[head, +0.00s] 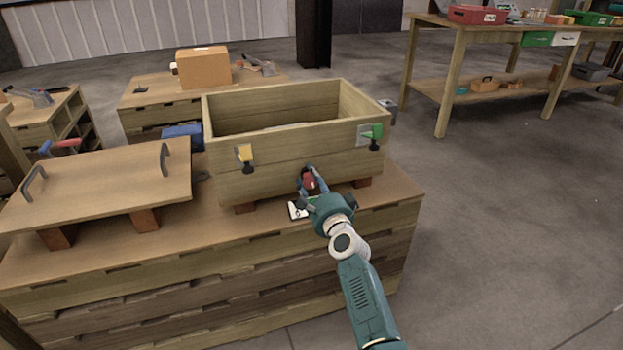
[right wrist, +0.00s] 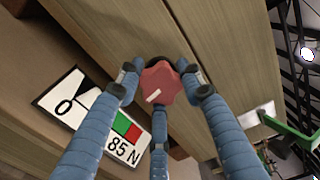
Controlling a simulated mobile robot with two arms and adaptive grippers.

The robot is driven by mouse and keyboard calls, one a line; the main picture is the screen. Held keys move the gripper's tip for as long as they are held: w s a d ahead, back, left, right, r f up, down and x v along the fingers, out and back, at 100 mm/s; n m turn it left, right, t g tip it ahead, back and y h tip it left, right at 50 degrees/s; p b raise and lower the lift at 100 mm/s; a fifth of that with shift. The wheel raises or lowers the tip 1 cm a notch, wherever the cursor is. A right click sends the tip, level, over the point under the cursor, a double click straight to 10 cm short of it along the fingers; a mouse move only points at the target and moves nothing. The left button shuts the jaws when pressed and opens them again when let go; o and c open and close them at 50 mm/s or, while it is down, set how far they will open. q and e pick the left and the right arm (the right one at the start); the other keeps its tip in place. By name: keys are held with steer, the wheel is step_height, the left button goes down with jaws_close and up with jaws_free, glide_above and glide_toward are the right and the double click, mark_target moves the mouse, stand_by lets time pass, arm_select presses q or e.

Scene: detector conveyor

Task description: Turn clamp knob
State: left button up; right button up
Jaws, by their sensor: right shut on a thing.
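The clamp knob is red and lobed, with a white mark on its face; it shows in the right wrist view (right wrist: 161,84) and small in the head view (head: 309,182). It sits low on the front wall of the wooden crate (head: 285,163). My right gripper (head: 308,176) is shut on the knob, with blue fingers around its rim, as the right wrist view (right wrist: 160,80) shows. A white dial label (right wrist: 92,115) reads 0 and 85 N, with red and green fields and a black pointer. My left gripper is not in view.
The open crate stands on red-brown blocks on a wooden bench (head: 190,238). Yellow (head: 245,154) and green (head: 374,132) latches are on its front. A wooden lid (head: 105,185) with two dark handles lies on blocks at the left.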

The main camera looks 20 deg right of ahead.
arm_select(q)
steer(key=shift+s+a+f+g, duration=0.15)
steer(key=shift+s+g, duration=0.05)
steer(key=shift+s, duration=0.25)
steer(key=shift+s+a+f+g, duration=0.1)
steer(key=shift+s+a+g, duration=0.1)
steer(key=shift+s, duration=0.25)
arm_select(e)
steer(key=shift+a+f+m, duration=0.2)
steer(key=shift+a+m, duration=0.35)
steer(key=shift+m, duration=0.15)
steer(key=o, duration=1.1)
steer(key=shift+r, duration=0.1)
steer(key=shift+o, duration=0.3)
steer(key=shift+a, duration=0.1)
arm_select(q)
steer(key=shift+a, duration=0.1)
arm_select(e)
steer(key=shift+d+r, duration=0.1)
steer(key=shift+d, duration=0.25)
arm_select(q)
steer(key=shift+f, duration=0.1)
